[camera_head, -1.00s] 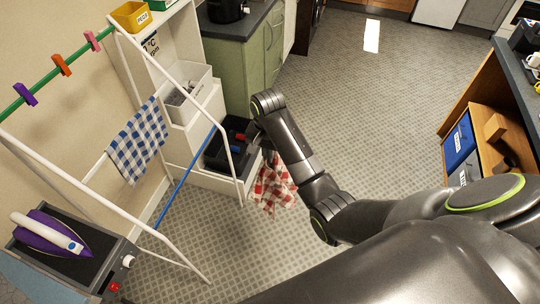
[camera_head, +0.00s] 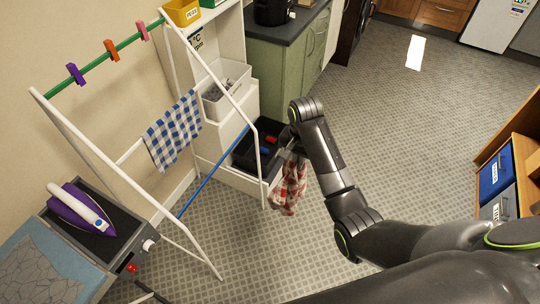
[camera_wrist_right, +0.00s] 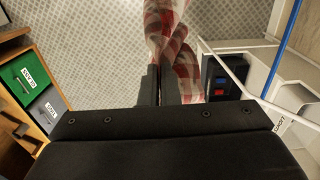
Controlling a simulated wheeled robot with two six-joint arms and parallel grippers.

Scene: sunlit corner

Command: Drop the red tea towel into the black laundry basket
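The red and white checked tea towel (camera_head: 289,188) hangs from my right gripper (camera_head: 291,150), crumpled, above the floor. In the right wrist view the two fingers (camera_wrist_right: 161,86) are shut on the towel (camera_wrist_right: 182,62). The black basket (camera_head: 243,158) sits low in the white shelf unit, just left of the gripper, with red and blue items in it. It also shows in the right wrist view (camera_wrist_right: 209,82), right of the towel. The towel is beside the basket, not over it. My left gripper is out of view.
A white drying rack (camera_head: 110,165) with a blue and white checked cloth (camera_head: 173,130) stands at left, its frame close to the basket. A purple iron (camera_head: 80,208) rests on a dark surface. A green cabinet (camera_head: 283,60) is behind. The floor (camera_head: 400,130) at right is clear.

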